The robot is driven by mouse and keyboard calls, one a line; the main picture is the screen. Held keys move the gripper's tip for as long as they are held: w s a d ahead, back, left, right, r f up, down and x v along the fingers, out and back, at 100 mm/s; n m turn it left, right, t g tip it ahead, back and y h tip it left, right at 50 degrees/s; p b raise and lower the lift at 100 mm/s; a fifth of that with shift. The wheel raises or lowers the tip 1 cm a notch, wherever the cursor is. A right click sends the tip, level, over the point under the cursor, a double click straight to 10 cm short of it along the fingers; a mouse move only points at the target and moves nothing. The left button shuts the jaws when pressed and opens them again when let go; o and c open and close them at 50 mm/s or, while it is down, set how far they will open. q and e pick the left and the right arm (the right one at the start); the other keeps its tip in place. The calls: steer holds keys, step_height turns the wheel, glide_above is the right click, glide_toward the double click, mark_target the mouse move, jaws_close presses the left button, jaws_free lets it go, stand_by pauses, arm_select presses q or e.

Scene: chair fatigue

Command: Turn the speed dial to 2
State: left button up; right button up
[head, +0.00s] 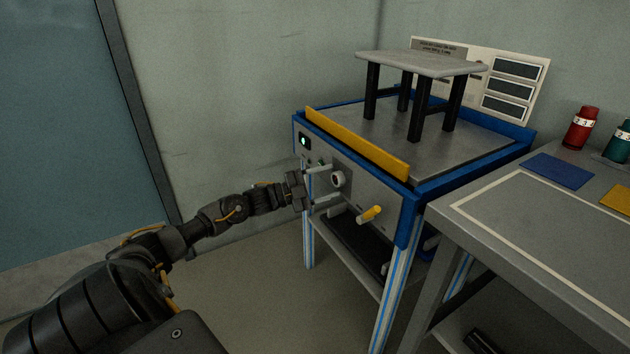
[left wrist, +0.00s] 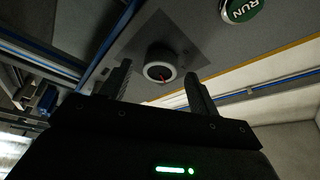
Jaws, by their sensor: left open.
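The speed dial (head: 338,179) is a round knob with a pale rim on the grey front panel of the blue-framed test machine (head: 372,205). In the left wrist view the dial (left wrist: 160,72) has a dark body, a pale ring and a small orange-red mark on its face. Its numbers cannot be read. My left gripper (head: 326,184) is open in front of the panel, its fingers pointing at the dial. In the left wrist view the dial shows between and beyond the two fingertips (left wrist: 160,84), with no clear contact. My right gripper is not in view.
A green RUN button (left wrist: 243,8) is near the dial. A small stool (head: 421,64) stands on the machine behind a yellow bar (head: 355,142). A grey table (head: 540,235) with red and green containers is at the right.

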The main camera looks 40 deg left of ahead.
arm_select(q)
steer(key=p+v, duration=0.1)
steer(key=v, duration=0.9)
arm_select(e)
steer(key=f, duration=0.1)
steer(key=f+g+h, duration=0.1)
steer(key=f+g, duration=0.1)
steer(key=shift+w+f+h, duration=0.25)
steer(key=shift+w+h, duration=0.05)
arm_select(q)
steer(key=shift+s+a+f, duration=0.1)
steer(key=shift+a, duration=0.05)
